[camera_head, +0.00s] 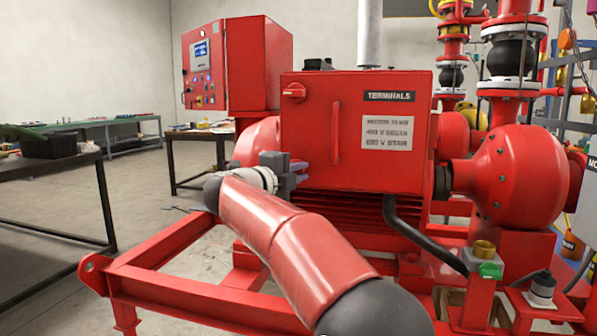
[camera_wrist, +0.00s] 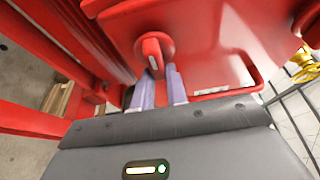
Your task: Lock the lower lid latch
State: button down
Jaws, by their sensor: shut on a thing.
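The red terminal box (camera_head: 385,155) stands on the motor in the head view, its lid facing me. An upper latch (camera_head: 293,92), a red knob, sits at the lid's upper left. The lower latch is hidden behind my gripper (camera_head: 298,170) in the head view. In the wrist view the lower latch (camera_wrist: 151,46) is a round red knob with a raised grip bar pointing toward my gripper (camera_wrist: 160,76). My two pale fingers are shut on the near end of that bar. How far the latch is turned is hard to tell.
A vertical red handle (camera_head: 336,133) stands out from the lid to the right of my gripper. A black conduit (camera_head: 415,235) bends below the box. The red skid frame (camera_head: 160,290) runs along the front left. A red control cabinet (camera_head: 235,65) stands behind.

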jog(key=shift+w+a, duration=0.1)
jog(key=shift+a, duration=0.15)
jog(key=c, duration=1.6)
grip_release()
jog(key=shift+o, duration=1)
jog(key=shift+w+a+f, duration=0.1)
jog(key=shift+w, duration=0.05)
jog(key=shift+s, duration=0.25)
jog(key=v, duration=0.7)
jog(key=shift+a+b, duration=0.15)
jog(key=shift+b, duration=0.3)
jog(key=shift+s, duration=0.15)
